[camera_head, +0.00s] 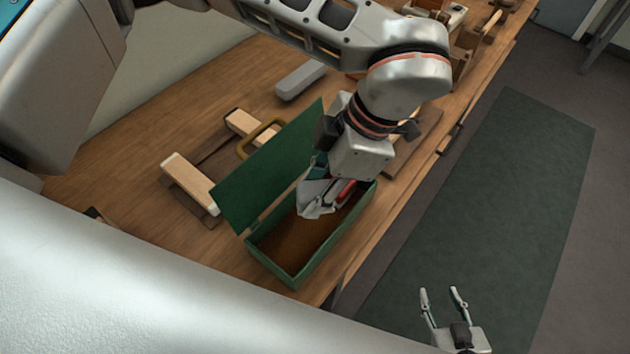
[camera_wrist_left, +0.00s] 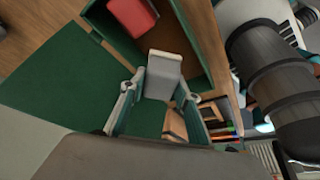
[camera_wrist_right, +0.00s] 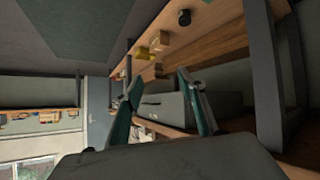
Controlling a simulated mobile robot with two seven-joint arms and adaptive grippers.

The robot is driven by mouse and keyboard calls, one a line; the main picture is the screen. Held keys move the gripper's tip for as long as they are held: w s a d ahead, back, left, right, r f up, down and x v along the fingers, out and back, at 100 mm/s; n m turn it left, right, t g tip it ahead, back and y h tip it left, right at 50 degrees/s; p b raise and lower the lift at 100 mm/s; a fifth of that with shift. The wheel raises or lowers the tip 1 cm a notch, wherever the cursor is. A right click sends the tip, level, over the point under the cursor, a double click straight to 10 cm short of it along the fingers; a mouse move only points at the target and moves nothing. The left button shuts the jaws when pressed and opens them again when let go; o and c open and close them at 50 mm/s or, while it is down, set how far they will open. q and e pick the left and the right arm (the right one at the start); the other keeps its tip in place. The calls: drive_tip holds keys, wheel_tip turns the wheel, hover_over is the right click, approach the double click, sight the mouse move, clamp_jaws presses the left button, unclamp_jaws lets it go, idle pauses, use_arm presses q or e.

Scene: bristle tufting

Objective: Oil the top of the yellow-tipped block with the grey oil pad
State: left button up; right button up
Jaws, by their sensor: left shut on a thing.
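My left gripper (camera_head: 318,205) is over the open green box (camera_head: 283,277), its fingers dipping toward the opening. In the left wrist view it is shut on a light grey block (camera_wrist_left: 164,72), which looks like the grey oil pad. In the head view the arm and fingers largely hide that block. I cannot clearly identify the yellow-tipped block in the head view; a small yellow block (camera_wrist_right: 143,53) shows on a wooden surface in the right wrist view. My right gripper (camera_head: 445,300) is open and empty, away from the table, above the floor.
The box's green lid (camera_head: 270,165) stands open on its left. A red thing (camera_wrist_left: 132,15) is inside. Cream-topped wooden pieces (camera_head: 188,182) and a grey bar (camera_head: 300,80) lie beyond the lid. A dark green mat (camera_head: 490,220) covers the floor at right.

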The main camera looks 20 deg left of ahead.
sight(306, 222)
use_arm(q)
drive_tip(key=shift+f+b, duration=0.45)
drive_tip(key=shift+f, duration=0.4)
drive_tip(key=shift+f+b, duration=1.1)
drive_tip(key=shift+f, duration=1)
drive_tip(key=shift+f, duration=0.15)
drive_tip(key=shift+f, duration=0.25)
drive_tip(key=shift+f, duration=0.1)
drive_tip(key=shift+f, duration=0.15)
idle(0.3)
